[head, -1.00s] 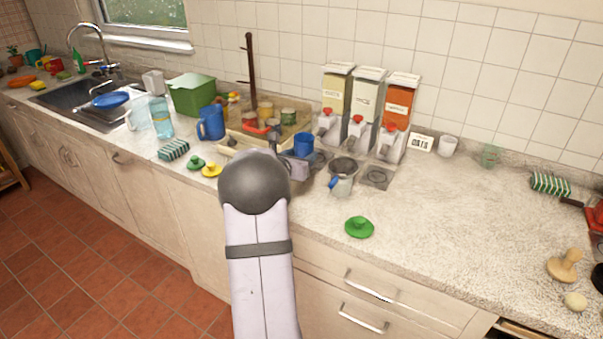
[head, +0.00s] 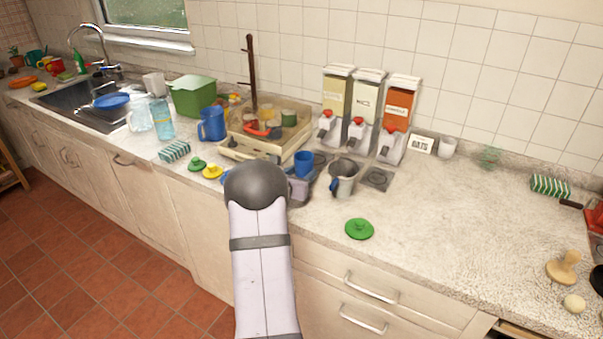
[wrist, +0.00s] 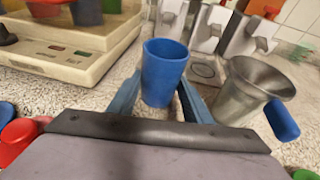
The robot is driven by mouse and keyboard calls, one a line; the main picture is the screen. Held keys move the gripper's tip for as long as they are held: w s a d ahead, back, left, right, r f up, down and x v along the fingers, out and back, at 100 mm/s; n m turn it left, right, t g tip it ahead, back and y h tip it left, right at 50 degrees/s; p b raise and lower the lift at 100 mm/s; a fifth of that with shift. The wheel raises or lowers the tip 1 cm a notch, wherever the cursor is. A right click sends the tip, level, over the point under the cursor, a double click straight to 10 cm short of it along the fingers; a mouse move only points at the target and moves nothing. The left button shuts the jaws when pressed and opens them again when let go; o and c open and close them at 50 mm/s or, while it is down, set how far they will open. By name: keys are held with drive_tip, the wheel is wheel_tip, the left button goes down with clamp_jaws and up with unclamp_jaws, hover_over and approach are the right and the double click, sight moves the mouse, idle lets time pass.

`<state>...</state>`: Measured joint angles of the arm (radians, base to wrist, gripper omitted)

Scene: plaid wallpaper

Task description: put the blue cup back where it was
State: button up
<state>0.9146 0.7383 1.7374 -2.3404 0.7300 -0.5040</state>
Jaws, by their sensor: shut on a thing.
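The blue cup (wrist: 164,72) stands upright between the two fingers of my gripper (wrist: 160,100) in the wrist view. My gripper is shut on it. In the head view the blue cup (head: 303,164) shows just beyond my gripper (head: 302,178), in front of the dispensers. My arm hides part of the gripper there. I cannot tell whether the cup's base touches the counter.
A metal jug (wrist: 247,92) with a blue handle stands close to the right of the cup. A scale-like tray (head: 262,138) holding cups is at the left. Three dispensers (head: 360,118) stand behind. A green lid (head: 359,229) lies on the counter (head: 450,230), largely clear at right.

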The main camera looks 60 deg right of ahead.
drive_tip(key=shift+f, duration=0.15)
drive_tip(key=o, duration=1.2)
drive_tip(key=shift+c, duration=0.2)
drive_tip(key=shift+r, duration=0.3)
drive_tip(key=shift+a, duration=0.35)
drive_tip(key=b+v, duration=0.2)
drive_tip(key=v, duration=0.9)
drive_tip(key=shift+s+a, duration=0.1)
drive_tip(key=shift+a, duration=0.05)
